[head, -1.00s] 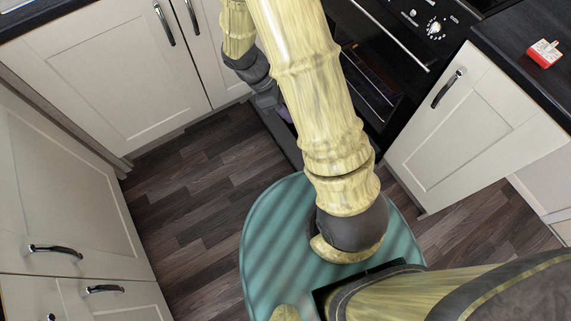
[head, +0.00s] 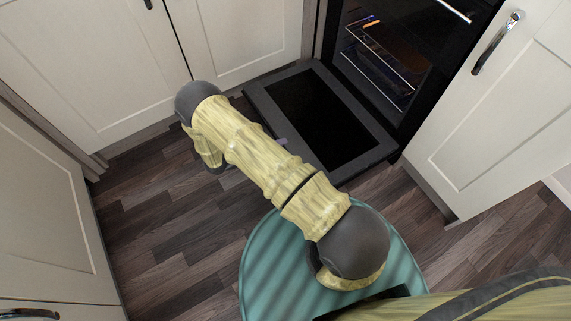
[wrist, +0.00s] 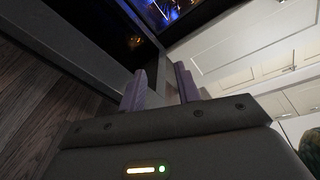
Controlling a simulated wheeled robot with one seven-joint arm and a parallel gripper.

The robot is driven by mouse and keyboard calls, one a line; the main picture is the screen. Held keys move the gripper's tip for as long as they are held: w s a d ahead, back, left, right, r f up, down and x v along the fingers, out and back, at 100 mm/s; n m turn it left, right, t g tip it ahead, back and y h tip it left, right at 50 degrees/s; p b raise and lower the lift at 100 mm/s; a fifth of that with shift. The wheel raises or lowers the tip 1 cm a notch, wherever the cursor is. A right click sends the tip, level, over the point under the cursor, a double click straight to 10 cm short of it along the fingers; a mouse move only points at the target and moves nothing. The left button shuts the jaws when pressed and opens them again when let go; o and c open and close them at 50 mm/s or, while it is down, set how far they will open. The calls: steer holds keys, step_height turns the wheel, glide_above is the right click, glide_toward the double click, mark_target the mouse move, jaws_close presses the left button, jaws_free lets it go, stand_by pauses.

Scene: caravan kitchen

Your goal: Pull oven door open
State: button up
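The oven door (head: 265,100) is folded down and lies about level, low above the floor, its dark glass panel facing up within a grey frame. The oven cavity (head: 375,60) behind it is exposed, with metal racks and a warm glow inside. In the wrist view the door frame (wrist: 84,42) runs diagonally at upper left, and the lit cavity shows at the top. My gripper (wrist: 158,80) has its two purple fingers apart with nothing between them. In the head view my arm mostly hides it beside the door's near-left edge; contact cannot be told.
White cabinets (head: 75,65) line the back left and left side (head: 45,210). The wood-look floor (head: 165,220) is clear left of my base.

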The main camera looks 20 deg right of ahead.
steer(key=a+f+n+t+b, duration=0.1)
steer(key=f+n+t+b, duration=0.2)
steer(key=f, duration=0.5)
steer(key=a+f+n+t+b, duration=0.2)
steer(key=f+n+t+b, duration=0.1)
steer(key=f, duration=0.5)
steer(key=a+f+n+t+b, duration=0.1)
steer(key=f+n+t+b, duration=0.2)
steer(key=f+n+b, duration=0.2)
steer(key=shift+s+a+f+n+t+b, duration=0.1)
steer(key=shift+s+f+n+t+b, duration=0.1)
steer(key=shift+f, duration=0.5)
steer(key=shift+s+a+f+n+t+b, duration=0.1)
steer(key=shift+f+b, duration=0.05)
steer(key=shift+f, duration=0.55)
steer(key=shift+r, duration=0.15)
steer(key=shift+d, duration=0.1)
